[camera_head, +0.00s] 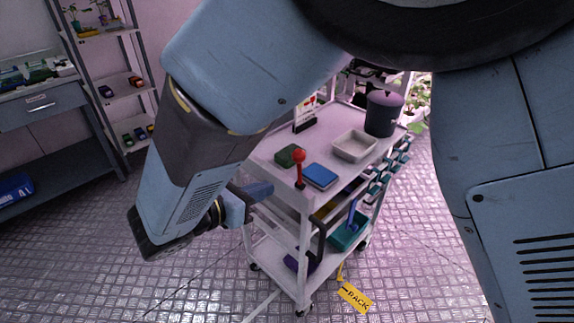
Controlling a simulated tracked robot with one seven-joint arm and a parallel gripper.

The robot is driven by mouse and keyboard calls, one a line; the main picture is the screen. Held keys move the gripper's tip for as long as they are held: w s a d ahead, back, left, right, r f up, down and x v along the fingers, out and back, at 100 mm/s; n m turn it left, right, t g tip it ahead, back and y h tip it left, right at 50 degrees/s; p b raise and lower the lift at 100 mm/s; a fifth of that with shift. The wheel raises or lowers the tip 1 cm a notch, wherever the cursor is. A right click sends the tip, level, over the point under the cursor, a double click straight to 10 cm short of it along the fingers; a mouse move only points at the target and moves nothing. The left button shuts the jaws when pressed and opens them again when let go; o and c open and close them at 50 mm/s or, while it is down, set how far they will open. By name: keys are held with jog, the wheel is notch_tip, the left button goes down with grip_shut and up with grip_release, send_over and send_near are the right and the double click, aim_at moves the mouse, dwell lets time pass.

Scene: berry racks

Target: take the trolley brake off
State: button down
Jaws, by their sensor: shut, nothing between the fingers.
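The trolley (310,196) is a white multi-shelf cart standing in the middle of the view. A red lever with a ball knob (299,156) stands about upright at the near corner of its top shelf; it looks like the brake lever, though no label shows on it. My gripper (262,190) is shut and empty. It is left of the lever and lower in the picture, close to the trolley's left side. I cannot tell whether it touches the trolley frame. My arm hides part of the trolley's left side.
The top shelf holds a green box (289,155), a blue box (321,175), a pale tray (354,146) and a dark pot (383,114). A yellow "RACK" tag (355,297) shows by the trolley's foot. A workbench (40,110) and shelving (118,95) stand left. Floor between is clear.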

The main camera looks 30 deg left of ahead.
aim_at(294, 158)
jog(key=s+t+y, duration=0.2)
jog(key=s+t, duration=0.1)
jog(key=s, duration=0.1)
jog(key=shift+n+t, duration=0.3)
jog(key=shift+n, duration=0.1)
jog(key=w, duration=1.3)
jog(key=shift+w+d, duration=0.25)
jog(key=shift+w, duration=0.15)
jog(key=shift+a, duration=0.1)
